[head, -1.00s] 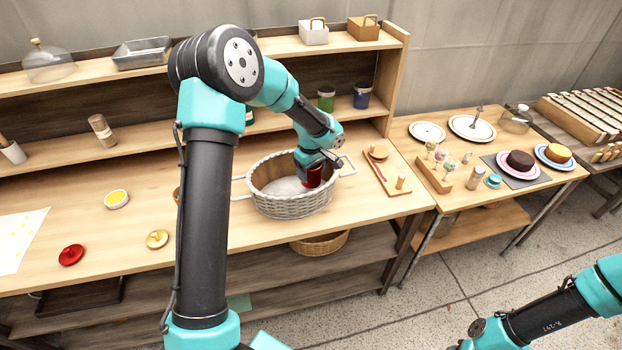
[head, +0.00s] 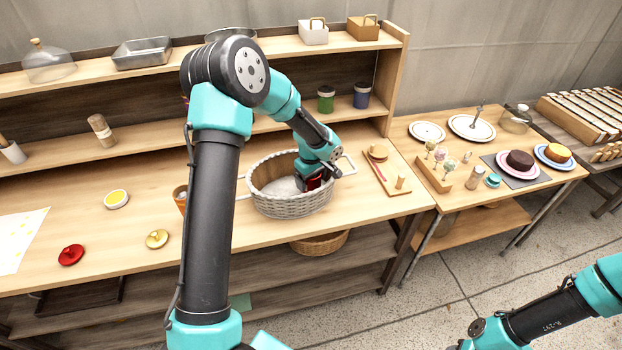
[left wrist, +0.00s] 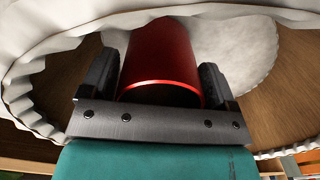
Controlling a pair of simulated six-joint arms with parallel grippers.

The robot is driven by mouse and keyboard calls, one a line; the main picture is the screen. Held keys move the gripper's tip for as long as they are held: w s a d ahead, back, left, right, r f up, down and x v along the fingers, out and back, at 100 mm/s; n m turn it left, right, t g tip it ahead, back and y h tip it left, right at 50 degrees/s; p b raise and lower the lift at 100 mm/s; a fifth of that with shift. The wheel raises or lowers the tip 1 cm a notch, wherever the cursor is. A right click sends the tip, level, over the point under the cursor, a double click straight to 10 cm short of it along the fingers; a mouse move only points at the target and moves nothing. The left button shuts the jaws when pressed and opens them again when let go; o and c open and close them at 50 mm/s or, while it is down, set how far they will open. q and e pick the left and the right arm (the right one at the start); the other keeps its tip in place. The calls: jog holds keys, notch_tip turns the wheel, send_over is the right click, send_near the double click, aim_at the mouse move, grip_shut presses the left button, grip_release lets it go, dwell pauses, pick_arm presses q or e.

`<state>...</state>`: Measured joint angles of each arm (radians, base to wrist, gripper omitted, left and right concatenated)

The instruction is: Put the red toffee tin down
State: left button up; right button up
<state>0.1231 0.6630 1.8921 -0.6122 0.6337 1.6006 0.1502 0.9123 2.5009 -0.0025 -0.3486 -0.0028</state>
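The red toffee tin (head: 314,183) is inside the right part of the wicker basket (head: 292,207), mostly hidden by my gripper. In the left wrist view the tin (left wrist: 162,62) lies between both fingers, with its bright red rim nearest the camera. My left gripper (head: 312,182) reaches down into the basket. It also shows in the left wrist view (left wrist: 160,82), its fingers against both sides of the tin. Whether the tin touches the basket's bottom is hidden. My right gripper is outside the view.
A pale cloth (left wrist: 232,48) lines the basket. A wooden board (head: 387,172) lies just right of it. Shelves rise behind.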

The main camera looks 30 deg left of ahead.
pick_arm(q)
jog(key=shift+o, duration=0.7)
jog(key=shift+r, duration=0.15)
notch_tip(320, 180, up, 12)
dwell(0.5)
